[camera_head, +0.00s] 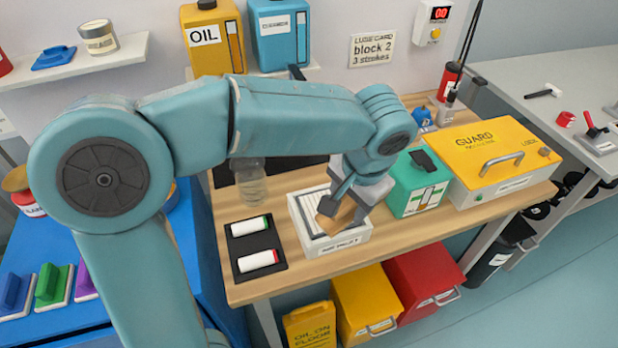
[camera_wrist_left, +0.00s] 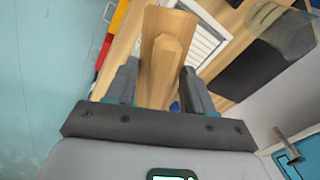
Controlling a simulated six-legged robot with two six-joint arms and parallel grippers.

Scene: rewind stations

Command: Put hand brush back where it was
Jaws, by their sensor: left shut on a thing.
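The hand brush (camera_head: 344,213) has a plain wooden body. My left gripper (camera_head: 346,203) is shut on it. In the left wrist view the brush (camera_wrist_left: 166,42) lies between the two fingers and points away from the wrist; its bristles do not show. The brush is at the white slatted tray (camera_head: 347,246) on the wooden bench, over its right part. I cannot tell whether it touches the tray. The tray's slats also show in the left wrist view (camera_wrist_left: 203,44), beside the brush. My right gripper is not in view.
A dark mat (camera_head: 240,249) with two white rollers lies left of the tray. A green box (camera_head: 405,198) and a yellow guard case (camera_head: 482,175) stand to the right. A clear jar (camera_head: 250,184) stands behind the mat. Yellow (camera_head: 366,306) and red (camera_head: 421,278) bins sit below.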

